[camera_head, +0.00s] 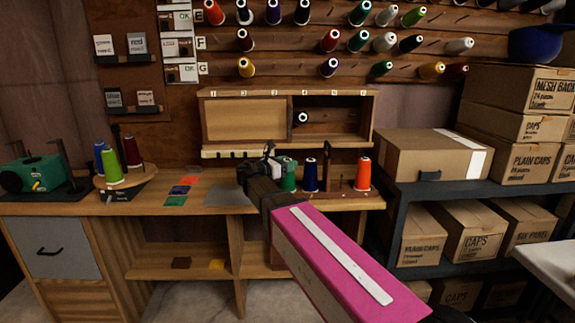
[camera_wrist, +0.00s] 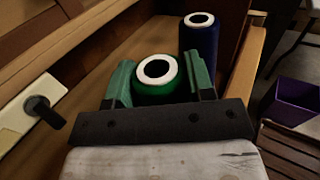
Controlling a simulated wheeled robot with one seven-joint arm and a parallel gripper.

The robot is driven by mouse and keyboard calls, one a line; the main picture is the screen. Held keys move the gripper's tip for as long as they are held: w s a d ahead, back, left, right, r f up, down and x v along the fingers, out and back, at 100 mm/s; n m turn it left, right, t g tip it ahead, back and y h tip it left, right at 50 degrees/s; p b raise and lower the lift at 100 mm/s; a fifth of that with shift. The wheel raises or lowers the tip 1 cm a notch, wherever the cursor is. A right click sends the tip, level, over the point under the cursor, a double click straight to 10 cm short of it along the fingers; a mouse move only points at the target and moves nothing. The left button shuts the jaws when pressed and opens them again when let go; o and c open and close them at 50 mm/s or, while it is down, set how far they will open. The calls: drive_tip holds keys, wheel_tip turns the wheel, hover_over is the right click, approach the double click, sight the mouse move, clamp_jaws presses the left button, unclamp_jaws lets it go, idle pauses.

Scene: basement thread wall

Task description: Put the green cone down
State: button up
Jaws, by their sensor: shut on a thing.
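The green cone (camera_head: 288,178) is at the workbench top, below the numbered cubby shelf, partly hidden by my arm. In the wrist view the green cone (camera_wrist: 160,91) stands between the two green fingers of my gripper (camera_wrist: 160,84), its white top ring facing the camera. My gripper (camera_head: 276,171) is shut on it. The cone looks upright; its base is hidden, so I cannot tell whether it touches the wood. A dark blue cone (camera_head: 310,176) stands just right of it, and also shows behind it in the wrist view (camera_wrist: 200,42).
An orange cone (camera_head: 363,175) stands farther right near the bench end. The numbered cubby (camera_head: 245,92) is behind, with one dark cone (camera_head: 303,118) inside. Coloured swatches (camera_head: 180,190) lie left. Cardboard boxes (camera_head: 425,155) fill the right shelving. A purple bin (camera_wrist: 298,98) is low at right.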

drive_tip(key=o, duration=1.2)
drive_tip(key=shift+f, duration=0.1)
drive_tip(key=shift+o, duration=0.2)
drive_tip(key=v, duration=1.2)
drive_tip(key=shift+a, duration=0.1)
